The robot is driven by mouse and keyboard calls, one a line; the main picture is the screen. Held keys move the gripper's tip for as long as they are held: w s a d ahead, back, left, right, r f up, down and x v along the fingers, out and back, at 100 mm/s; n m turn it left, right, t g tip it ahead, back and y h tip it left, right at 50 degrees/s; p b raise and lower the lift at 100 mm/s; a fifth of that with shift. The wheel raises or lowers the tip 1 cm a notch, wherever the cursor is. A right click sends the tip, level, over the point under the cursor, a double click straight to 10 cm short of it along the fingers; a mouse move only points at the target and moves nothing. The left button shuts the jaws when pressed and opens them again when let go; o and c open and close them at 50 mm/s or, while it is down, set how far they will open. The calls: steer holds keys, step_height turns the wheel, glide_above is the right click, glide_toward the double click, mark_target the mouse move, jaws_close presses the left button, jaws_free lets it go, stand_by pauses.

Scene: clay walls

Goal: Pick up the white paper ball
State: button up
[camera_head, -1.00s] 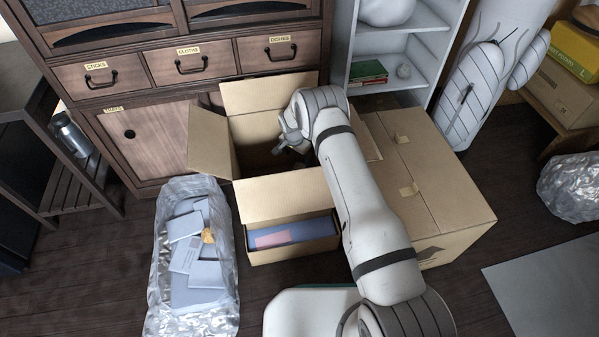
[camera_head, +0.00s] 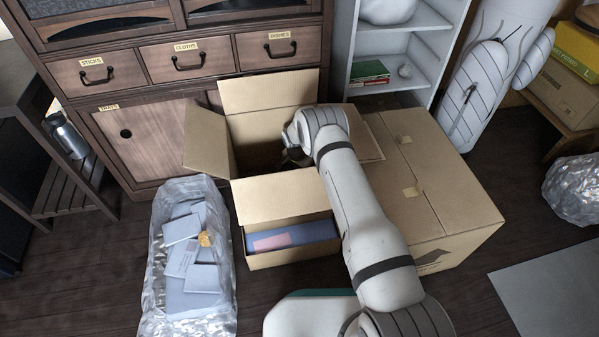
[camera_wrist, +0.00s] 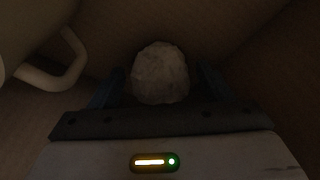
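A white crumpled paper ball (camera_wrist: 160,73) shows in the wrist view, in dim light inside the open cardboard box (camera_head: 268,128). My gripper (camera_wrist: 160,88) reaches down into this box. Its two dark fingers stand one on each side of the ball, and narrow dark gaps seem to show between them and it, so it looks open. In the head view the fingertips and the ball are hidden behind my arm and the box wall.
A pale curved handle-like thing (camera_wrist: 55,70) lies left of my gripper in the box. A closed carton (camera_head: 435,185) stands right of the box. A clear bag of grey-blue packets (camera_head: 190,260) lies front left. A wooden cabinet (camera_head: 150,145) stands behind.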

steer(key=c, duration=0.8)
steer(key=shift+r, duration=0.15)
